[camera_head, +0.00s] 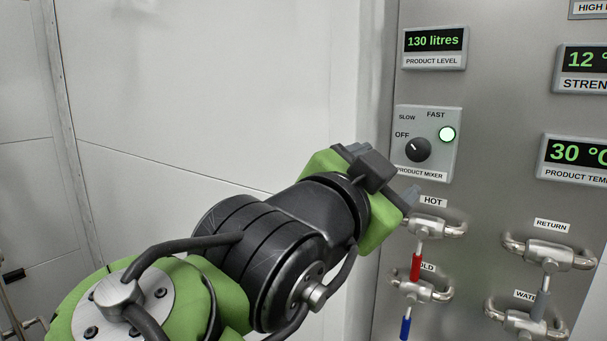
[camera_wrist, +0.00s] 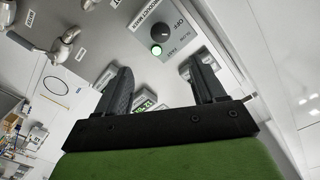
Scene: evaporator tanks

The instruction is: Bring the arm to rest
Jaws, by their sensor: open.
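My gripper (camera_wrist: 160,85) is open and empty in the wrist view, its two dark fingers apart with the panel beyond them. In the head view my green and black arm reaches from the bottom left toward the panel. A gripper finger (camera_head: 410,195) shows there just below the product mixer switch (camera_head: 418,149) and near the HOT label. The mixer knob points to the upper left, and a green lamp beside it is lit. The switch box also shows in the wrist view (camera_wrist: 164,32), beyond the fingers. Whether my gripper touches the panel I cannot tell.
The steel panel (camera_head: 500,120) stands at the right. It carries a product level display (camera_head: 434,42), a red-handled hot valve (camera_head: 416,262), a blue-handled cold valve (camera_head: 405,327) and a return valve (camera_head: 549,254). A white wall (camera_head: 220,90) is at the left, with free room before it.

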